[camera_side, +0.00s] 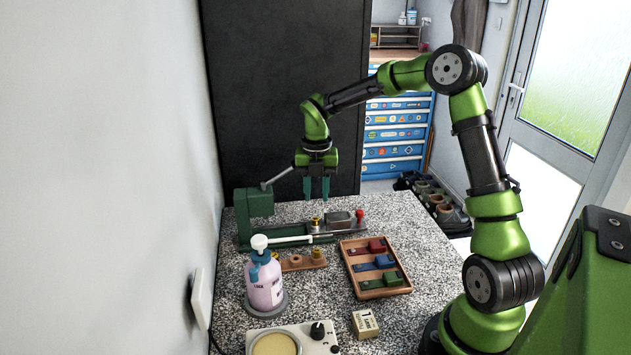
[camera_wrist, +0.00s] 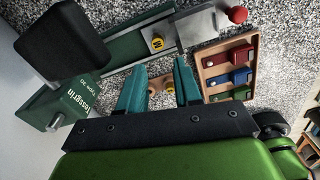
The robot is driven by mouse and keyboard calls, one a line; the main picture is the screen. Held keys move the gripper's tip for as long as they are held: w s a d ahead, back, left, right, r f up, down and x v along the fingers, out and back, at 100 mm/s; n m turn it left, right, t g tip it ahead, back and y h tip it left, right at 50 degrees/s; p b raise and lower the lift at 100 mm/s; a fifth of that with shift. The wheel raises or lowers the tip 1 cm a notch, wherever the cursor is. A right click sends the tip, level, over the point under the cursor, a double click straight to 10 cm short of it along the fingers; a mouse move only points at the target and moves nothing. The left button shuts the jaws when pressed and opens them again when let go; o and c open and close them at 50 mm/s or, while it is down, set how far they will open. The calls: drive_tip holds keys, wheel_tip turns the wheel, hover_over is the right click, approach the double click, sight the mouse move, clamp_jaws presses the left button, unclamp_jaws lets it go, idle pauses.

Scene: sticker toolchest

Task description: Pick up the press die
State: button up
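Two small brass, die-like pieces are in view; I cannot tell which is the press die. One (camera_side: 316,223) stands on the green press's rail and shows in the wrist view with a yellow band (camera_wrist: 157,43). The other (camera_side: 317,256) sits at the right end of a small wooden holder (camera_side: 290,265); in the wrist view it (camera_wrist: 169,87) shows between my fingers. The green press (camera_side: 254,203) has a raised lever. My gripper (camera_side: 316,199) points down above the press rail, empty, its teal fingers apart (camera_wrist: 158,68).
A wooden tray (camera_side: 407,289) with red, blue and green cases lies at right. A pump bottle (camera_side: 264,292) stands at front left, near a device with a knob (camera_side: 317,330) and a small box (camera_side: 364,324). A red knob (camera_side: 360,215) ends the press rail.

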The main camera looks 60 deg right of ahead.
sight(315, 219)
drive_tip(key=f, duration=0.7)
drive_tip(key=shift+w+d+f, duration=0.2)
drive_tip(key=shift+w+f, duration=0.1)
drive_tip(key=shift+f, duration=0.1)
clamp_jaws()
